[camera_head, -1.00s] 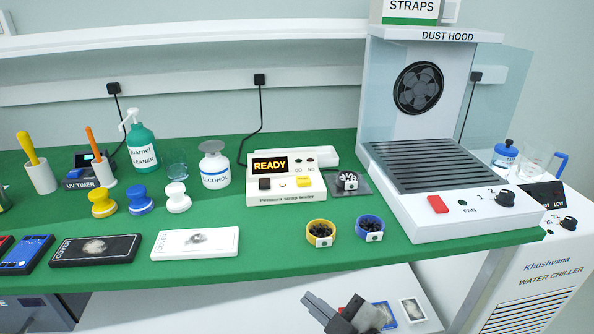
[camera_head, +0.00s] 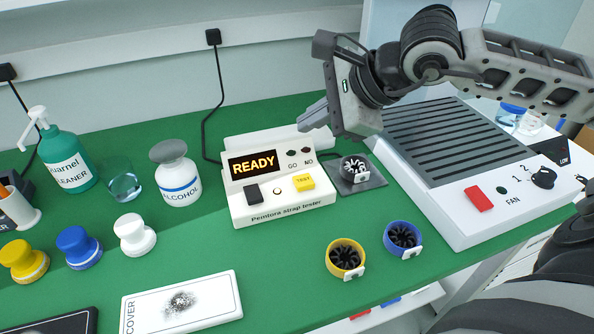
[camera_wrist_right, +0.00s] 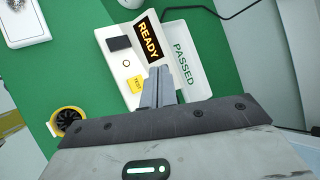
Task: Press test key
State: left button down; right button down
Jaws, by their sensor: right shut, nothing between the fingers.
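The white Pemtora strap tester (camera_head: 285,205) stands on the green bench, its display (camera_head: 253,164) reading READY. Its yellow TEST key (camera_head: 303,182) is on the right of its sloping front, and also shows in the right wrist view (camera_wrist_right: 135,84). My right gripper (camera_head: 304,122) is shut and empty, raised above and behind the tester's right side, apart from the key. In the right wrist view its closed fingers (camera_wrist_right: 158,70) appear just right of the key. A black strap coil (camera_head: 354,167) sits on the dark plate at the tester's right. My left gripper is out of view.
A yellow strap coil (camera_head: 345,257) and a blue one (camera_head: 402,238) lie in front. A tray marked PASSED (camera_wrist_right: 188,65) is behind the tester. The alcohol bottle (camera_head: 177,182) stands left; the dust hood's grille (camera_head: 440,140) and red switch (camera_head: 479,199) are right.

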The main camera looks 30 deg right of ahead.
aim_at(310, 182)
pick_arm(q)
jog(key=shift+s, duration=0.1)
pick_arm(e)
jog(key=shift+s, duration=0.1)
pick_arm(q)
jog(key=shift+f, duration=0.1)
pick_arm(e)
jog(key=shift+f, duration=0.1)
